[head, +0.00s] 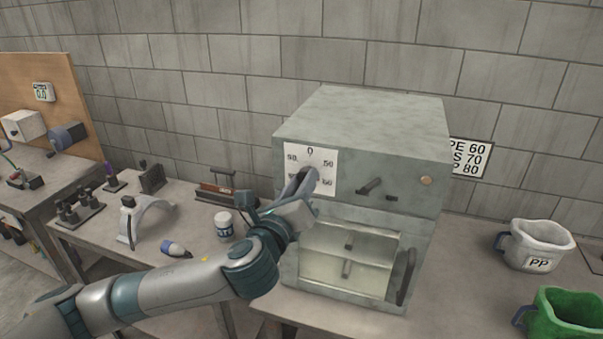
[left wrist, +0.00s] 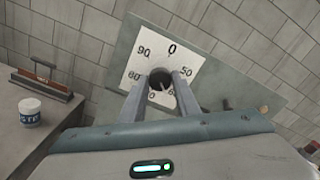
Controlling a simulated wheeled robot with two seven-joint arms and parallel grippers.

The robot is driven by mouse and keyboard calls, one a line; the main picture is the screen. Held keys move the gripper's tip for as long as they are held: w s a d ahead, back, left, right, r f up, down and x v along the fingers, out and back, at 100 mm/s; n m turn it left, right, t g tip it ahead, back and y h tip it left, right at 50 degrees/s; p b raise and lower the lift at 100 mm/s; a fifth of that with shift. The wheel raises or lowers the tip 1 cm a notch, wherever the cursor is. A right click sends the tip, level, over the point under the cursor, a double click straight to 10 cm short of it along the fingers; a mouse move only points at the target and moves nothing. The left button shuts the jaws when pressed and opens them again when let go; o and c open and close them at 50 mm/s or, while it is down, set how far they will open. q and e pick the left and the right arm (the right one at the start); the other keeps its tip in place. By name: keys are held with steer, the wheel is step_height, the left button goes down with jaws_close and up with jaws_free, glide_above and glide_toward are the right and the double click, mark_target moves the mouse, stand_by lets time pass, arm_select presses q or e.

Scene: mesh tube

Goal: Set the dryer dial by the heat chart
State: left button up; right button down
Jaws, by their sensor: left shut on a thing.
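The grey dryer (head: 365,120) stands on the bench with a white dial plate (head: 325,160) on its front. The dial's dark round knob (left wrist: 160,76) sits mid-plate in the left wrist view, with 0 at the top, 90 upper left and 50 right. My left gripper (head: 308,180) is shut on the knob, one finger on each side (left wrist: 161,82). The knob's pointer is too small to read surely. The heat chart (head: 470,158) on the wall reads PE 60, S 70, P 80, its left edge hidden by the dryer. My right gripper is out of view.
A white bucket marked PP (head: 538,248) and a green bucket (head: 565,315) stand on the right. The dryer's lower window (head: 345,262) has a dark handle (head: 404,276). A white jar (head: 224,225) and small tools are on the left bench.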

arm_select(q)
steer(key=shift+f+m+p, duration=0.1)
steer(key=shift+m+p, duration=3.25)
steer(key=shift+m, duration=1.25)
steer(key=o, duration=1)
steer(key=shift+o, duration=0.2)
steer(key=shift+s, duration=0.1)
